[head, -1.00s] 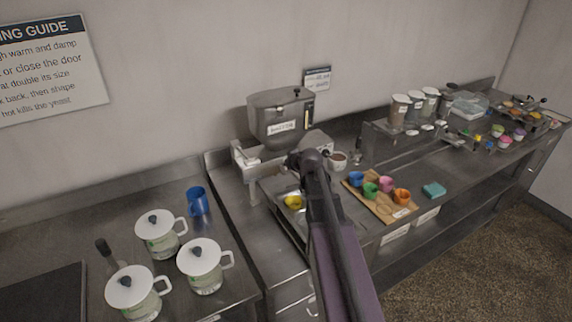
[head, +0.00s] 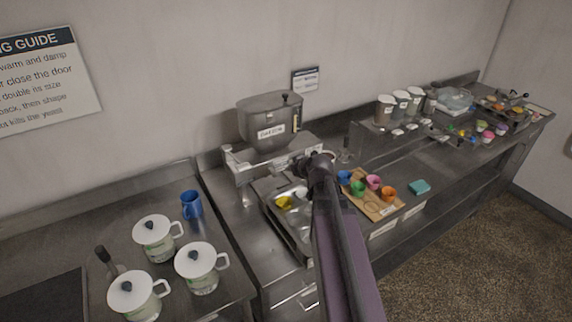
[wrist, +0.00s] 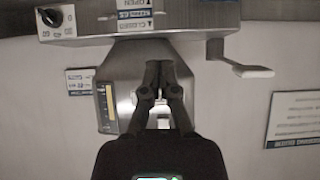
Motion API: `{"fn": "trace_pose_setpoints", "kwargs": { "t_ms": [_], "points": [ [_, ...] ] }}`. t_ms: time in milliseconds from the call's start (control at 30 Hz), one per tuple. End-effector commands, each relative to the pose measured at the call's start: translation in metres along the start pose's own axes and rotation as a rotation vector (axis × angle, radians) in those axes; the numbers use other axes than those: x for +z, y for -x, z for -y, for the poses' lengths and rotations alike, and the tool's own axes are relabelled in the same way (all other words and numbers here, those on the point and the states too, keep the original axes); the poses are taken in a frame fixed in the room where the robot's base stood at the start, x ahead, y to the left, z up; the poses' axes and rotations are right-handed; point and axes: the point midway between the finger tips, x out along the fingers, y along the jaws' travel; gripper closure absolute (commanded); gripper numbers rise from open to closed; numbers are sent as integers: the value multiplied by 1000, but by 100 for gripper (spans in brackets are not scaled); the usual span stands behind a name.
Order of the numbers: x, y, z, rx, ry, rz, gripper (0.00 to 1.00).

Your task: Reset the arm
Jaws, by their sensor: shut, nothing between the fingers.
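My gripper (wrist: 160,68) shows in the wrist view with its two dark fingers together and nothing between them. It points at the grey metal body of the dispenser (wrist: 127,75), which appears upside down there; I cannot tell the gap between them. In the head view my arm rises from the bottom edge and ends in front of the counter, beside the dispenser (head: 268,115).
A metal tray (head: 290,228) holds a yellow cup. A wooden board (head: 378,208) with several coloured cups lies right of the arm. A teal block (head: 419,187) lies near the front edge.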

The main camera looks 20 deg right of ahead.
Motion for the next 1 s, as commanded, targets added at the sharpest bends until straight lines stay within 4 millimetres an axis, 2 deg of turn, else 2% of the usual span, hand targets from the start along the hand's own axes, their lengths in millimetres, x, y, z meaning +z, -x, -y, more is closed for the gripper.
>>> {"fn": "trace_pose_setpoints", "kwargs": {
  "t_ms": [133, 733, 867, 1000],
  "points": [
    [1, 5, 1, -1, -1, 0, 100],
    [3, 4, 4, -6, 1, 5, 100],
    [12, -1, 18, -30, -3, 43, 100],
    [34, -8, 49, -74, -11, 136, 100]
  ]
}}
